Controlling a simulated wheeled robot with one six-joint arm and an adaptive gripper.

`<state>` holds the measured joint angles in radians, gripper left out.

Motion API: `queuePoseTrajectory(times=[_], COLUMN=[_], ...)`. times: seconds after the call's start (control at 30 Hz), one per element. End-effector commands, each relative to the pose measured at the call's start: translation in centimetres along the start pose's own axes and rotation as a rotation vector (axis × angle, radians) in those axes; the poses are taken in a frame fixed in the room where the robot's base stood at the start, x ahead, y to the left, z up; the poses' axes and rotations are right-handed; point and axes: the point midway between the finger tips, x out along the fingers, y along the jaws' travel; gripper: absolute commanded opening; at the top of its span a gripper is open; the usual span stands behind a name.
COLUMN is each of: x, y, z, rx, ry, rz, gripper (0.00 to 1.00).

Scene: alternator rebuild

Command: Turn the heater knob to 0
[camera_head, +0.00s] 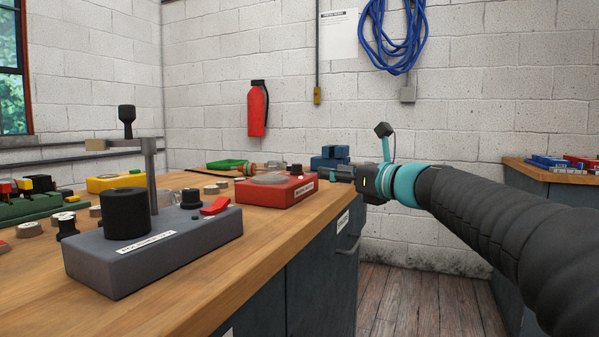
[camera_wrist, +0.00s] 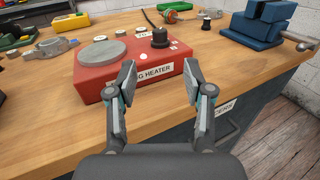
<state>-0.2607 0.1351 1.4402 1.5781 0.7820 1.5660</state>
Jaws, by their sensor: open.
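The red heater (camera_head: 275,190) sits near the bench's right edge, with a round grey plate on top and a label on its front. Its black knob (camera_head: 297,169) stands at the top right corner. In the wrist view the heater (camera_wrist: 120,75) lies ahead, and the knob (camera_wrist: 159,38) stands upright beyond the fingertips, with small pale marks on the housing around it. The knob's setting is too small to read. My gripper (camera_wrist: 159,82) is open and empty, in front of the heater and apart from the knob.
A grey press-like unit (camera_head: 150,250) with a black cylinder and red lever stands nearer on the wooden bench (camera_head: 240,285). A blue vise (camera_wrist: 258,25) stands right of the heater. Small round parts lie left of it. The bench front edge below my gripper is clear.

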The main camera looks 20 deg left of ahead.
Motion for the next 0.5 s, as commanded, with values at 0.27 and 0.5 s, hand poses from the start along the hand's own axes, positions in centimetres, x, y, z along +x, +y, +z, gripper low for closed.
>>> queuePoseTrajectory(times=[0.27,0.5], x=[4.3,8.8], y=[0.1,0.1], z=[0.0,0.0], rx=[-0.001,-0.003], ry=[0.001,0.003], rz=[0.004,0.003], gripper=[0.51,0.51])
